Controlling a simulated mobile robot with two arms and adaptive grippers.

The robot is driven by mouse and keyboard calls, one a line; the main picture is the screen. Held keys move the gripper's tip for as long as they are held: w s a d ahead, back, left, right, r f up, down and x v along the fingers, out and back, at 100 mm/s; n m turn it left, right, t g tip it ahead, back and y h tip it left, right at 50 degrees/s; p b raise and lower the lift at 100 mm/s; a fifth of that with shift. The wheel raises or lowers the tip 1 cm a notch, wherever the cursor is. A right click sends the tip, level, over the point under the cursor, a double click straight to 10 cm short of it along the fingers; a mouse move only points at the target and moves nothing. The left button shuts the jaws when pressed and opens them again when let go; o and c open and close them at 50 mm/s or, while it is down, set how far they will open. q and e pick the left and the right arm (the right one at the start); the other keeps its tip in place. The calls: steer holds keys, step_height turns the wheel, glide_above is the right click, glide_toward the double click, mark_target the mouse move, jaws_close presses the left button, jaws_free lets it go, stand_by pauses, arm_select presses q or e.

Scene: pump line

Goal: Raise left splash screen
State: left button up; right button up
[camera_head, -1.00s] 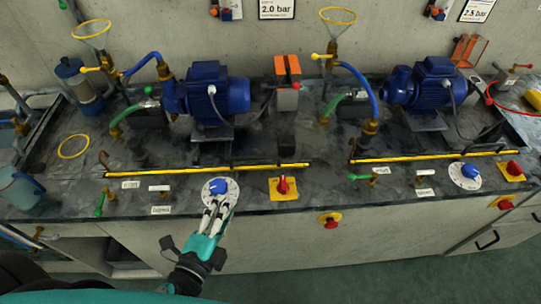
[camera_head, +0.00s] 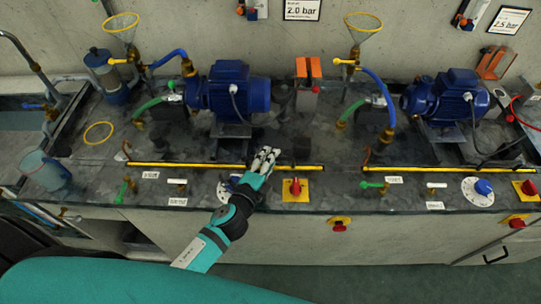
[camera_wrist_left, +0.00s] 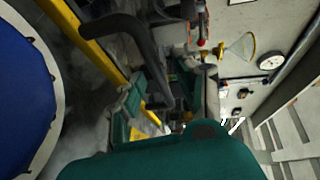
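The left splash screen's yellow edge bar (camera_head: 190,166) lies low along the bench in front of the left pump. It also runs diagonally across the upper left of the left wrist view (camera_wrist_left: 88,45). A dark bent handle (camera_wrist_left: 125,32) stands by the bar in that view. My left gripper (camera_head: 265,156) is at the bar, right of its middle, and hides part of it. Its teal fingers (camera_wrist_left: 165,100) look apart in the wrist view, with dark parts behind the gap. I cannot tell whether they touch the handle. My right gripper is not in view.
A white dial with a blue knob (camera_wrist_left: 25,90) is close to the left wrist. A red switch on a yellow plate (camera_head: 295,188) is right of the gripper. The left blue pump (camera_head: 228,88) stands behind the bar. Small green-handled and white-handled valves line the bench's front.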

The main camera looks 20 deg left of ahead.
arm_select(q)
steer(key=shift+w+d, duration=0.1)
steer(key=shift+w, duration=0.45)
steer(key=shift+f, duration=0.1)
jaws_close()
